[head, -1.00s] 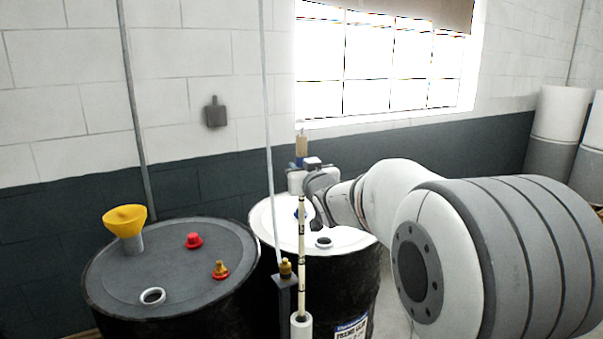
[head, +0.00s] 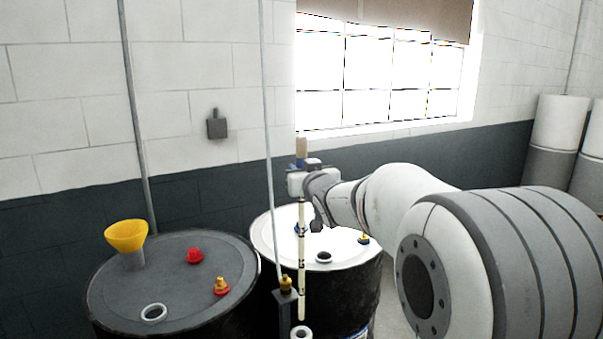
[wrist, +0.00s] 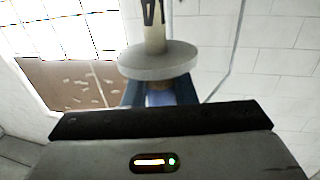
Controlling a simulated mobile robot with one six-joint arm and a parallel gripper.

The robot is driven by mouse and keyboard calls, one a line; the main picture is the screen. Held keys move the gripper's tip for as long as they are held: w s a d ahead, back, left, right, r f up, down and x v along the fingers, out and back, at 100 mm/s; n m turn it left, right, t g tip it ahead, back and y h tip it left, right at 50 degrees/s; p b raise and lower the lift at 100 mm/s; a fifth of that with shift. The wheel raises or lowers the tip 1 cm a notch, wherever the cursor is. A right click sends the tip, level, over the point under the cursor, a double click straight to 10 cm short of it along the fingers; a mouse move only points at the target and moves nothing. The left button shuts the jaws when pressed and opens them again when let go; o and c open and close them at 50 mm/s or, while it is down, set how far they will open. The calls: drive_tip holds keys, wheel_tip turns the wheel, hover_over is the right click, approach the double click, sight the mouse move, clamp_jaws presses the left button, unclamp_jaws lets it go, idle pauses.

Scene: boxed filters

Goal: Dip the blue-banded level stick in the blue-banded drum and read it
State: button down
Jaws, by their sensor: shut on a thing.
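The level stick (head: 302,270) is a pale upright rod with dark marks and a tan handle. A blue band (wrist: 160,98) shows near the handle in the wrist view. My gripper (head: 300,184) is shut on the stick near its top. Behind the stick stands a black drum with a white lid (head: 285,259), a blue fitting partly behind the stick, and an open ringed hole (head: 324,257). A blue band around this drum cannot be made out.
A grey-lidded drum (head: 185,264) at left carries a yellow funnel (head: 126,236), red caps (head: 194,256) and an open hole (head: 153,313). A grey post with a brass fitting (head: 285,285) and thin vertical rod stands beside the stick.

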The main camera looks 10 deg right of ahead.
sight(303, 147)
drive_tip(key=shift+r+p, duration=1.65)
drive_tip(key=shift+r, duration=1.45)
drive_tip(key=shift+f, duration=0.1)
